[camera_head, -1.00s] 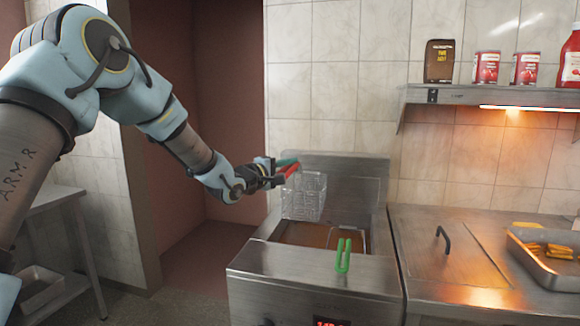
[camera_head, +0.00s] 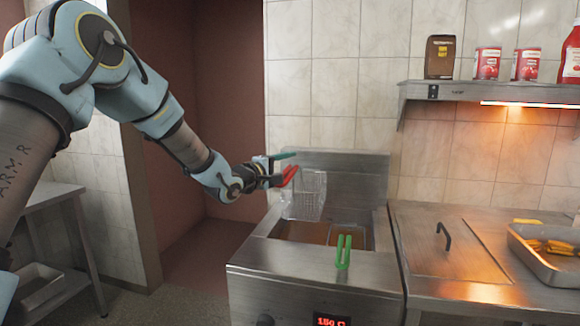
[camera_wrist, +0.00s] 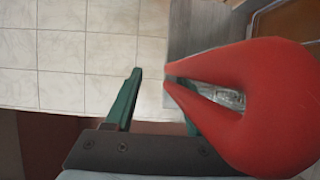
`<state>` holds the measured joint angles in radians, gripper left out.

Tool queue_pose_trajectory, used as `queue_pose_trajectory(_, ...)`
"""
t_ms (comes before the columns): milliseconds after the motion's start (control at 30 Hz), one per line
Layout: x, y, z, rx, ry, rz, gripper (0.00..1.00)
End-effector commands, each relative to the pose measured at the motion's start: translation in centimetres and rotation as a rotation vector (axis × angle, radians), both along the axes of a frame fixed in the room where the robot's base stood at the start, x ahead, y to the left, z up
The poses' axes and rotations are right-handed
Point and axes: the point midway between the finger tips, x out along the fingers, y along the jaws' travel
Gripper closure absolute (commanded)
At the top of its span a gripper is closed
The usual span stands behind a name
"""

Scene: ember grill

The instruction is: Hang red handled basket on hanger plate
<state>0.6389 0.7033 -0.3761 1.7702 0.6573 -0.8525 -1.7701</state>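The red-handled wire basket (camera_head: 306,197) is at the left part of the fryer's steel back plate (camera_head: 352,172), above the oil well. Whether it is hooked on the plate cannot be told. Its red handle (camera_head: 288,177) points toward my gripper (camera_head: 283,165). The gripper's green fingers are spread. In the wrist view, the handle (camera_wrist: 275,110) fills the right side and covers most of the right finger, while the left finger (camera_wrist: 125,103) stands apart from it. Some basket mesh (camera_wrist: 228,97) shows through the handle's loop.
A green-handled basket (camera_head: 343,252) sits in the fryer's right side, its handle over the front edge. A steel counter (camera_head: 440,255) with a tray of fries (camera_head: 550,262) lies to the right. A shelf (camera_head: 470,92) with cans is above. A side table (camera_head: 45,205) stands left.

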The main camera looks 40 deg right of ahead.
Motion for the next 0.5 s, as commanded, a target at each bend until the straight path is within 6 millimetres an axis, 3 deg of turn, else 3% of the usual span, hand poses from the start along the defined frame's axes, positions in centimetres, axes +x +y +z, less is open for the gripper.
queue_pose_trajectory(300,-0.7,6.0,-0.2,0.000,-0.002,0.003,0.47)
queue_pose_trajectory(500,-1.2,8.9,-0.1,-0.001,-0.001,0.001,0.47)
